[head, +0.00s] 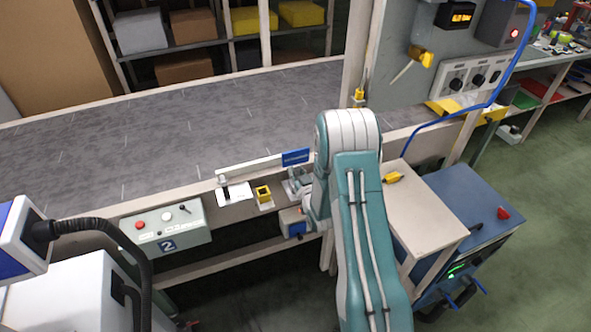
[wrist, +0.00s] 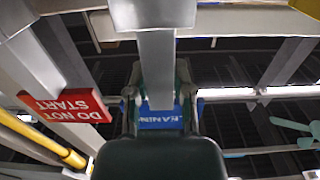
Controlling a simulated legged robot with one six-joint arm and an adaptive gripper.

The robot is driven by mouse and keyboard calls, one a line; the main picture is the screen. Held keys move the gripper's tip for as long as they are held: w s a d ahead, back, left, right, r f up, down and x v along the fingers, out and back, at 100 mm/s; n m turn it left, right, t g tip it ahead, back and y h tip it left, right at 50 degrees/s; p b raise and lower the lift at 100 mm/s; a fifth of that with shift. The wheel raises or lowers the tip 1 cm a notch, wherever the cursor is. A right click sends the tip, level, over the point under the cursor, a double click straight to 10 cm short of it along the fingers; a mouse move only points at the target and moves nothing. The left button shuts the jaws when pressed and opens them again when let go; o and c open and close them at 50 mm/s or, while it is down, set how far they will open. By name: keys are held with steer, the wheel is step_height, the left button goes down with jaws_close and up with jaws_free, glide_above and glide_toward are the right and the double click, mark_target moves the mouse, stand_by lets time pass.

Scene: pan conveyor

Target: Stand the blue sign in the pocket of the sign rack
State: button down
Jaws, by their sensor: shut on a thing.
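The blue sign (head: 296,157) shows in the head view at the near edge of the conveyor, its pale lettering facing the camera. My gripper (head: 298,181) is just below it, partly hidden by my arm. In the wrist view the blue sign (wrist: 158,119) lies between the fingers of my gripper (wrist: 159,102), which is shut on it. A grey bar covers part of the sign there. A small yellow holder with a dark opening (head: 263,194), apparently the rack's pocket, stands left of my gripper. I cannot tell for certain that it is the pocket.
The wide grey conveyor (head: 180,125) lies behind. A pale bar (head: 248,165) runs along its near edge. A control box marked 2 (head: 166,229) is at left, a blue cart (head: 480,205) at right. A red DO NOT START sign (wrist: 65,106) is left in the wrist view.

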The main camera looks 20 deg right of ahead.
steer(key=shift+f, duration=0.95)
steer(key=shift+c, duration=2.1)
jaws_free()
steer(key=s, duration=1.2)
